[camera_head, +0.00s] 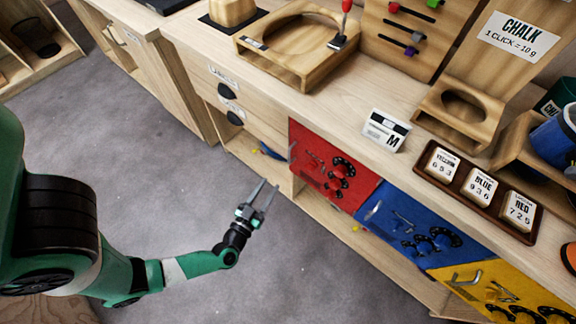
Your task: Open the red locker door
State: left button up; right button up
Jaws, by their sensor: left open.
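The red locker door (318,152) is on the front of the wooden bench, left of the blue and yellow doors. It carries several black round dials (338,172) and a metal handle at its left part. It looks shut, flush with the bench front, though a small gap cannot be ruled out. My left gripper (267,191) is open and empty, its two fingers pointing up toward the bench. It is in front of the bench, left of and below the red door, apart from it. My right gripper is out of view.
Right of the red door are the blue door (375,214) and yellow door (469,273). A brown tray (465,197) holds three code cards. A white card marked M (386,131) stands on the bench. An open shelf lies left of the red door. The grey floor in front is clear.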

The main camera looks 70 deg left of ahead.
pick_arm(q)
jog(key=b+x, duration=0.4)
jog(key=x, duration=0.8)
jog(key=shift+w+d+r, duration=0.1)
jog(key=shift+w, duration=0.05)
grip_shut()
dwell(1.0)
